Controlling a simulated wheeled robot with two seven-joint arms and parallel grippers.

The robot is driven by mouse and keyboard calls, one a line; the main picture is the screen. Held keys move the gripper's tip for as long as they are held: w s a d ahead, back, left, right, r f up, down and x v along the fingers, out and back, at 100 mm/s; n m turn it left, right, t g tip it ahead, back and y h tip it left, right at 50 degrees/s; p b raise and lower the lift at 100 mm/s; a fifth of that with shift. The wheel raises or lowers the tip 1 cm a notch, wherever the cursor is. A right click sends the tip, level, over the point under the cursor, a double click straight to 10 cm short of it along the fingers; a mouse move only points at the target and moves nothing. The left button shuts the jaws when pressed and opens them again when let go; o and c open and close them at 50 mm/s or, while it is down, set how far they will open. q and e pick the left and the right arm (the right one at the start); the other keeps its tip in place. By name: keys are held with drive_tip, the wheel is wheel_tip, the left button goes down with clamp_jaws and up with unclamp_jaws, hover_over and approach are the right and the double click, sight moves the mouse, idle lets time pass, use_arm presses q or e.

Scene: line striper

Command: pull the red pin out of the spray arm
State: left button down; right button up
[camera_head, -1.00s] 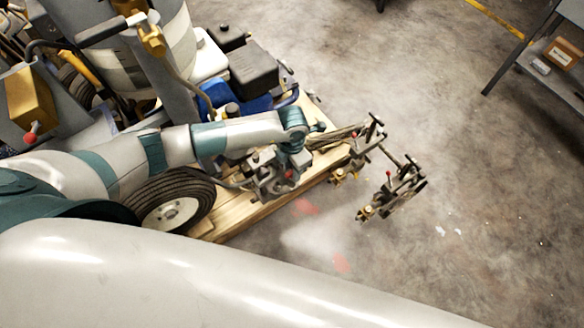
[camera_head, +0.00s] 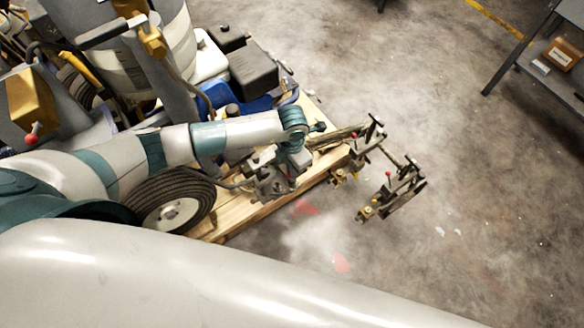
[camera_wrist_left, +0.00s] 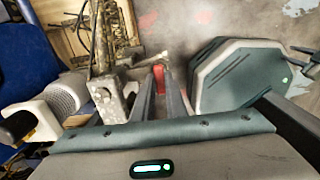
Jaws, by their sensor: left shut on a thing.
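My left gripper (camera_head: 284,178) reaches in from the left, over the wooden deck beside the wheel. In the left wrist view its two fingers (camera_wrist_left: 163,75) are shut on the red pin (camera_wrist_left: 158,78), which shows as a short red piece between the fingertips. The grey metal bracket of the spray arm (camera_wrist_left: 109,98) is just left of the fingers. In the head view the spray arm's far part, with brass nozzles (camera_head: 366,213), sticks out over the floor. I cannot tell whether the pin still sits in its hole. My right gripper is not in view.
The striper's wheel (camera_head: 172,208) and wooden deck (camera_head: 240,212) lie under my arm. A blue and black engine (camera_head: 252,72) stands behind it. A small red knob (camera_head: 388,174) tops the outer bracket. The floor to the right is open, up to a grey shelf (camera_head: 520,50).

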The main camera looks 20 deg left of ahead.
use_arm(q)
drive_tip(key=shift+r, duration=0.45)
idle(0.5)
drive_tip(key=shift+r+p, duration=2.6)
drive_tip(key=shift+r, duration=0.7)
